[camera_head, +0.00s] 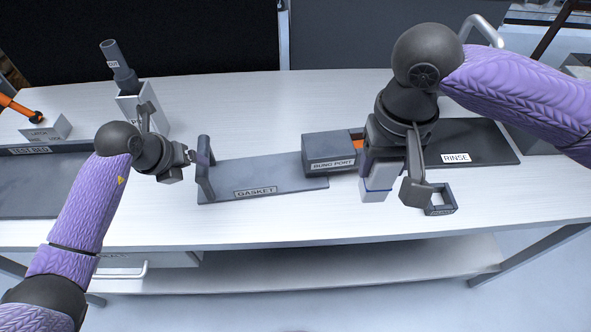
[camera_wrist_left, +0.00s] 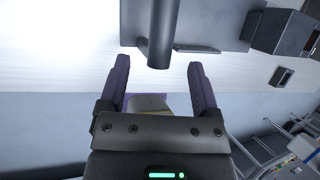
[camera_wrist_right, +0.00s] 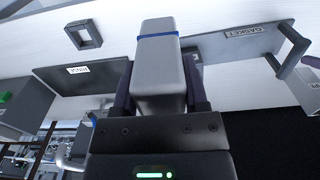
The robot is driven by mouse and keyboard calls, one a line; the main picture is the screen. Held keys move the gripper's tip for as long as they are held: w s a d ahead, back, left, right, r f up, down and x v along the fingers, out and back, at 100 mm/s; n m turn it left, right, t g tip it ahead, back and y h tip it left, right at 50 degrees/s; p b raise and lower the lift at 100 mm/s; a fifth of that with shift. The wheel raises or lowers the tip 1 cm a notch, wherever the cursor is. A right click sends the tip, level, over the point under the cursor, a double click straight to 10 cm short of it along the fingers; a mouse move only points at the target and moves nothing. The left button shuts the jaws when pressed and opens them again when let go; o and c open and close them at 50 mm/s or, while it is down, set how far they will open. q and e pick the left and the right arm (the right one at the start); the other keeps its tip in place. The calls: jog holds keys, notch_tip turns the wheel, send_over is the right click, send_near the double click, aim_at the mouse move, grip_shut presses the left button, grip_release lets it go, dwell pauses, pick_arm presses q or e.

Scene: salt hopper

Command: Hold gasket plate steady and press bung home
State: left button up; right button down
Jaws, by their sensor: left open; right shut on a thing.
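The dark gasket plate (camera_head: 265,172) lies on the table, its upright handle (camera_head: 205,170) at its left end. My left gripper (camera_head: 191,157) is open beside that handle. In the left wrist view the handle (camera_wrist_left: 160,38) stands ahead of and between the open fingers (camera_wrist_left: 159,62), with no visible contact. My right gripper (camera_head: 388,172) is shut on a pale grey block with a blue band (camera_head: 376,188), apparently the bung; it also shows in the right wrist view (camera_wrist_right: 160,75). The box labelled BUNG PORT (camera_head: 330,155) is just left of it, with orange inside, partly hidden by my gripper.
A small dark square frame (camera_head: 441,199) sits right of my right gripper. The RINSE tray (camera_head: 485,140) is behind it. A white holder with a dark cylinder (camera_head: 122,68) and a small grey block (camera_head: 45,128) stand at the left. The table's front edge is clear.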

aim_at(197, 171)
pick_arm(q)
jog(key=b+x, duration=0.4)
jog(key=x, duration=0.1)
jog(key=shift+s+f, duration=0.1)
pick_arm(e)
notch_tip(197, 171, down, 6)
jog(key=shift+r, duration=0.1)
pick_arm(q)
jog(key=shift+w+d+f+b, duration=0.15)
jog(key=shift+w+f+b, duration=0.25)
jog(key=shift+b, duration=0.25)
pick_arm(e)
jog(key=shift+w+f, duration=0.1)
jog(key=shift+f, duration=0.6)
pick_arm(q)
jog(key=shift+r, duration=0.1)
jog(key=shift+s, duration=0.1)
grip_shut()
